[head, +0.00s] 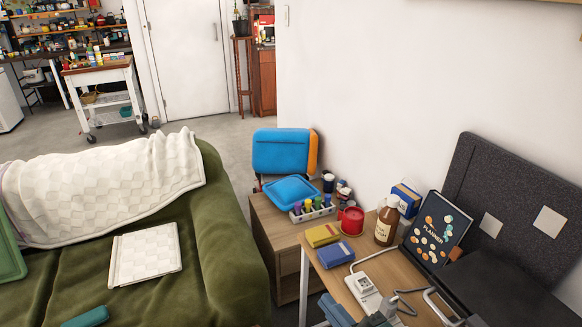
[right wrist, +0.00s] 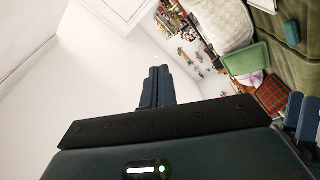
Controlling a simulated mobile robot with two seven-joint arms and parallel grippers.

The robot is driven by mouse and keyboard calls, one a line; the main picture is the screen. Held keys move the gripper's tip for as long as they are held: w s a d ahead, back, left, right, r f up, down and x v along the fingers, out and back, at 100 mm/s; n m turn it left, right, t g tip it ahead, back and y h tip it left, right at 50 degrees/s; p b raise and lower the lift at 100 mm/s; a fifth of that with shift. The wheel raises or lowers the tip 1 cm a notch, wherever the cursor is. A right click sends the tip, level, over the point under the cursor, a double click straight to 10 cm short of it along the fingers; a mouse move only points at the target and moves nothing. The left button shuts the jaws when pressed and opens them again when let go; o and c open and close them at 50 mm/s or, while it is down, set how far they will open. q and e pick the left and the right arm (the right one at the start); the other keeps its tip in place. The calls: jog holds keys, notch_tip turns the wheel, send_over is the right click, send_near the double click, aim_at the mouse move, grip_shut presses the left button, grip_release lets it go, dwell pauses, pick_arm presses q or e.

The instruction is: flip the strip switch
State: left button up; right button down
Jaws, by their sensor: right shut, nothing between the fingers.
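A white power strip (head: 363,290) lies on the wooden desk in the head view, with a grey-white cord. Its switch is too small to make out clearly. My right gripper (head: 328,299) is at the bottom edge of the head view, left of and nearer than the strip, apart from it in the picture. In the right wrist view its two blue fingers (right wrist: 155,72) are together and empty, with a white wall behind them. Blue fingers of my left gripper (right wrist: 300,98) show at the right edge of that view; their opening is unclear.
A dark panel (head: 500,190) is at the right. A green sofa (head: 225,240) is at the left.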

jog(key=s+d+f+m+g+h, duration=0.5)
jog(key=s+f+m, duration=0.4)
jog(key=f+m, duration=0.5)
jog(key=shift+s+d+m+h, duration=0.4)
jog(key=shift+d+m+h, duration=0.45)
jog(key=shift+d, duration=0.2)
